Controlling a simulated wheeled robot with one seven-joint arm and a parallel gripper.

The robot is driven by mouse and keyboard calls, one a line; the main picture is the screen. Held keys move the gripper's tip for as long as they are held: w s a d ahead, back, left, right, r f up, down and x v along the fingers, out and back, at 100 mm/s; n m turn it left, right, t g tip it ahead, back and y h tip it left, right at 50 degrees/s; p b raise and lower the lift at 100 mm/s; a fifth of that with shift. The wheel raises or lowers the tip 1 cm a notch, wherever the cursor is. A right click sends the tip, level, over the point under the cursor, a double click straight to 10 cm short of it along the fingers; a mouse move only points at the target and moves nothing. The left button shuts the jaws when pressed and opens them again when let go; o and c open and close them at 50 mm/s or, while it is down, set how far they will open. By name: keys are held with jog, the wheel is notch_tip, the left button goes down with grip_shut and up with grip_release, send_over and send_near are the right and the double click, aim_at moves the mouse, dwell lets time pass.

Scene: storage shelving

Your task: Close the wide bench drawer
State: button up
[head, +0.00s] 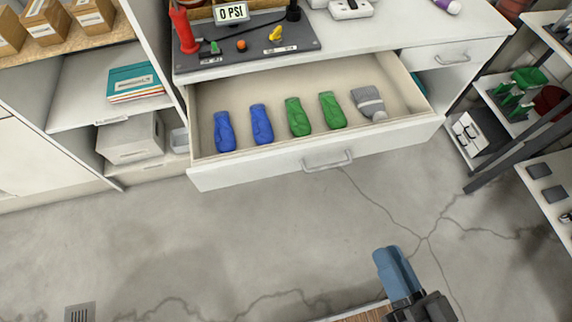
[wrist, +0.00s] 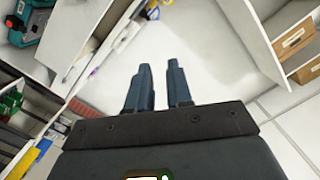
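The wide bench drawer (head: 320,155) is pulled out from under the white bench top, with its bar handle (head: 327,161) on the front panel. Inside it lie two blue items (head: 262,124), two green items (head: 332,111) and a grey brush-like item (head: 369,103). My gripper (head: 390,258) is in front of the drawer, over the floor, lower right of the handle and apart from it. In the wrist view my gripper (wrist: 159,70) has its two fingers apart with nothing between them. The drawer cannot be made out clearly in the wrist view.
A narrow drawer (head: 436,56) at the bench's right looks shut. Shelving with a grey box (head: 130,138) stands left, and a rack with green bins (head: 520,92) stands right. The concrete floor before the drawer is clear.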

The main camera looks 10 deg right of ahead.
jog(key=w+a+f+m, duration=0.1)
jog(key=w+f+m, duration=0.1)
jog(key=f, duration=0.1)
jog(key=w+a+f+m+b, duration=0.1)
jog(key=w+a+f+m, duration=0.1)
jog(key=w, duration=0.1)
jog(key=w+a+f+m+t, duration=0.1)
jog(key=w+f, duration=0.1)
jog(key=f, duration=0.1)
jog(key=shift+w+a+f+m+b, duration=0.2)
jog(key=shift+f+m+b, duration=0.1)
jog(key=shift+m, duration=0.1)
grip_shut()
jog(key=m+h+b, duration=0.1)
jog(key=m, duration=0.5)
send_near(279, 155)
jog(key=w, duration=0.7)
jog(key=shift+r+p, duration=0.15)
jog(key=shift+p, duration=0.15)
